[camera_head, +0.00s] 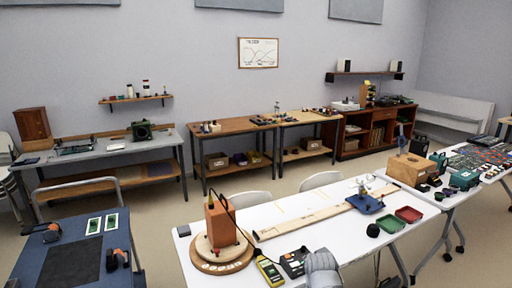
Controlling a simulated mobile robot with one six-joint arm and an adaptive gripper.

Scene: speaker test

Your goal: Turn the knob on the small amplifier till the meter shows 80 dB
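A small dark box with light parts on its top, which looks like the small amplifier (293,263), lies near the front edge of the white table (330,238). Its knob is too small to make out. A yellow handheld meter (268,271) lies just left of it; its reading cannot be read. A wooden speaker box (221,222) stands on a round wooden turntable (205,262) behind them, with a dark cable arching from it. A grey rounded part at the bottom edge, just right of the amplifier, looks like my own arm. My gripper's fingers are not visible.
A long wooden rail (315,215) runs along the white table to a blue stand (366,203). A green tray (391,223), a red tray (409,214) and a dark round object (373,230) lie at the right. The white surface between rail and front edge is mostly clear.

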